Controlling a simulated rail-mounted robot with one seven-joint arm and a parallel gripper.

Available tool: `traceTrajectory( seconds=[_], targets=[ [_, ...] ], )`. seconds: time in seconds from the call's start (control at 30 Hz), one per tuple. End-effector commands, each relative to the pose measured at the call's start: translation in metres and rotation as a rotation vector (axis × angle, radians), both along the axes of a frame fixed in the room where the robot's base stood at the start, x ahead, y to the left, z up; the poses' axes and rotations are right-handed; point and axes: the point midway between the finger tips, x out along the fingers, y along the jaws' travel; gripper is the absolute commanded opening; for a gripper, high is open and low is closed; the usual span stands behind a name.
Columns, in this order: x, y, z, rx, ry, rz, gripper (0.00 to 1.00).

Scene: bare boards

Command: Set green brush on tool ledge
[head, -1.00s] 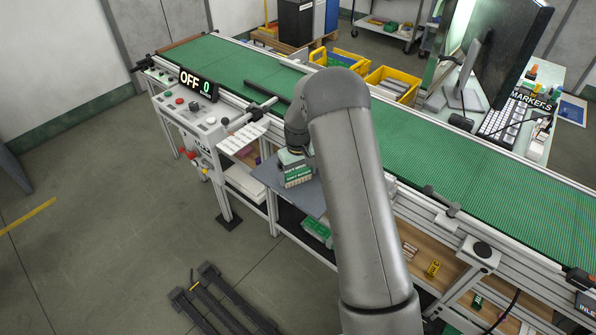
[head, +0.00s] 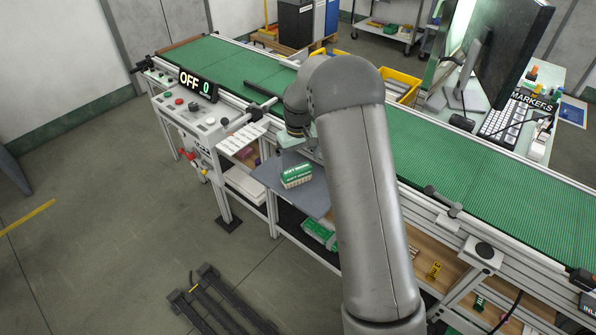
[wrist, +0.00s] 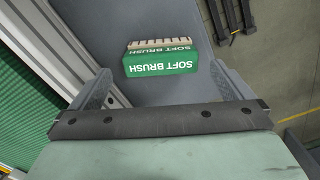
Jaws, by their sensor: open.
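The green brush (head: 296,175), with a pale bristle side, rests on the grey ledge (head: 262,174) beside the conveyor. In the wrist view the brush (wrist: 160,60) shows its "SOFT BRUSH" lettering upside down and lies on the grey ledge surface (wrist: 165,20). My gripper (wrist: 165,88) is open, its two fingers to the left and right, apart from the brush. The brush is just beyond the fingers in that view. In the head view my gripper is mostly hidden behind my arm, above and behind the brush.
The green conveyor belt (head: 440,155) runs behind the ledge. A control panel (head: 196,112) with an "OFF 0" display stands to the left. Shelves under the conveyor hold a green box (head: 318,232) and other small items.

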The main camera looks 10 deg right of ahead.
Motion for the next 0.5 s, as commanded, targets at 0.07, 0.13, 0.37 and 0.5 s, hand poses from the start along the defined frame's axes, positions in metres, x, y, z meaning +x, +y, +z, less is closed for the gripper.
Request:
traceTrajectory(
  seconds=[0.07,0.13,0.37,0.5],
  targets=[
    [0.001,0.000,0.017,0.000,-0.005,0.000,1.00],
    [0.001,0.000,0.029,0.000,-0.004,0.000,1.00],
    [-0.001,0.000,0.055,0.001,-0.002,-0.001,1.00],
    [-0.024,0.000,0.079,0.002,-0.008,-0.019,1.00]
  ],
)
